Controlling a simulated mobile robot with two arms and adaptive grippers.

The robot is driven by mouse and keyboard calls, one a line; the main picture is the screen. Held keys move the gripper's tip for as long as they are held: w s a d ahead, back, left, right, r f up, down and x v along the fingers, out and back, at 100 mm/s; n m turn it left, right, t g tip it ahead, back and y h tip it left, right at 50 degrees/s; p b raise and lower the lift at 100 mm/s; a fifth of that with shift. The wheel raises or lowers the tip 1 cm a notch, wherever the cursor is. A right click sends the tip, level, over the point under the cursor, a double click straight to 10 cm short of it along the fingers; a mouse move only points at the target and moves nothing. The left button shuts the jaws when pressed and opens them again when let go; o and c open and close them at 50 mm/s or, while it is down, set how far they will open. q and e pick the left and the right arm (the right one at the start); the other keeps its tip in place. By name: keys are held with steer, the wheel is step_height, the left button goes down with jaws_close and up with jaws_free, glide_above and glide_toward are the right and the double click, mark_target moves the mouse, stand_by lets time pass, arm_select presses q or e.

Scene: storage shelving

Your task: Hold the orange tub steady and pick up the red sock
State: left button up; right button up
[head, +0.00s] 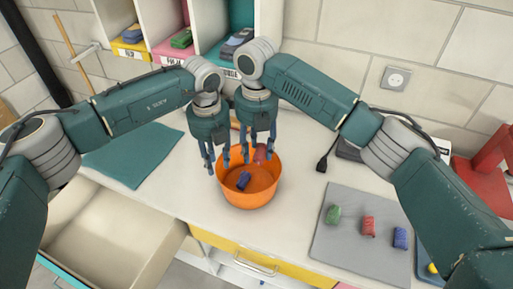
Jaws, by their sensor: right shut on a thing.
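The orange tub (248,198) stands upright on the white counter, in the middle of the head view. The red sock (262,155) is a small roll at the tub's far right side, level with the rim in the picture. My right gripper (260,158) points down over the far side of the tub and is shut on the red sock, its fingers partly hiding it. My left gripper (217,166) is at the tub's left rim with its fingers apart. I cannot tell whether it touches the rim. A blue roll (243,181) lies inside the tub.
A grey mat (345,255) at right holds a green roll (334,214), another red roll (368,226) and a blue roll (400,238). A teal cloth (135,155) lies at left. An open drawer (105,250) juts out at front left. Cubbies (172,55) stand behind.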

arm_select(q)
step_height(320, 180, up, 12)
stand_by(0.5)
steer(key=shift+f, duration=0.1)
